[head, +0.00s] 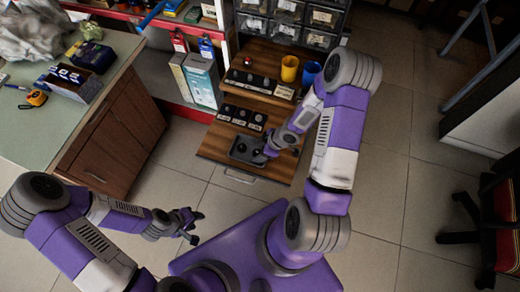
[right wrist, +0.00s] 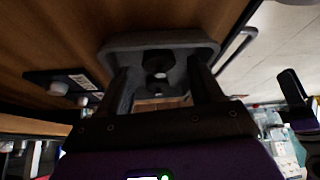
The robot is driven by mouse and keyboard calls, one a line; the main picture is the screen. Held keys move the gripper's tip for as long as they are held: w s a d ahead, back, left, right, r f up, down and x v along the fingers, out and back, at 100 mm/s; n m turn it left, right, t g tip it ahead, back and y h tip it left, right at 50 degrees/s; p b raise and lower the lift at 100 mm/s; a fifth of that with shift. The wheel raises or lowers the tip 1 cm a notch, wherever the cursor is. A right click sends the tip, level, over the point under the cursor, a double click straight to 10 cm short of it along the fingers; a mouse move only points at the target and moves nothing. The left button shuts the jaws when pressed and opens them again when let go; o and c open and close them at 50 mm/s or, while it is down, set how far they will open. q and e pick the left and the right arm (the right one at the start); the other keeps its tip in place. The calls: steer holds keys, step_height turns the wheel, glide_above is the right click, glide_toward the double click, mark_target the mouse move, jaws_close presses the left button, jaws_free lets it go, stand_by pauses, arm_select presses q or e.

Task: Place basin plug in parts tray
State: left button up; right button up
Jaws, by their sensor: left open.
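The parts tray (head: 233,157) is a small dark grey tray on the wooden drawer-like shelf, with small dark items in it. In the right wrist view the tray (right wrist: 200,46) shows rounded corners, and dark round pieces, seemingly a basin plug (right wrist: 157,62), lie in it. My right gripper (head: 262,156) is at the tray's right side. In the right wrist view its two fingers (right wrist: 160,78) are spread apart with the dark pieces seen between them; no contact is visible. My left gripper (head: 192,222) is open and empty, above the floor, away from the shelf.
A dark labelled holder (head: 242,117) with several round parts sits behind the tray. A yellow cup (head: 289,68) and blue cup (head: 310,73) stand on the upper shelf. A green-topped counter (head: 70,125) is at the left.

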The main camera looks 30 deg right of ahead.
steer(key=shift+s+d+r+p, duration=0.1)
steer(key=shift+d+r+p, duration=0.05)
steer(key=shift+r+p, duration=0.3)
steer(key=p+v, duration=0.9)
steer(key=v, duration=0.2)
steer(key=s+a+f+m+g, duration=0.1)
steer(key=s+a+f+m, duration=0.1)
steer(key=a+m, duration=0.4)
steer(key=s+a+f+m+g, duration=0.2)
steer(key=s+a+m, duration=0.2)
steer(key=a, duration=0.8)
steer(key=shift+s+m, duration=0.4)
steer(key=shift+m, duration=1)
steer(key=shift+c, duration=0.2)
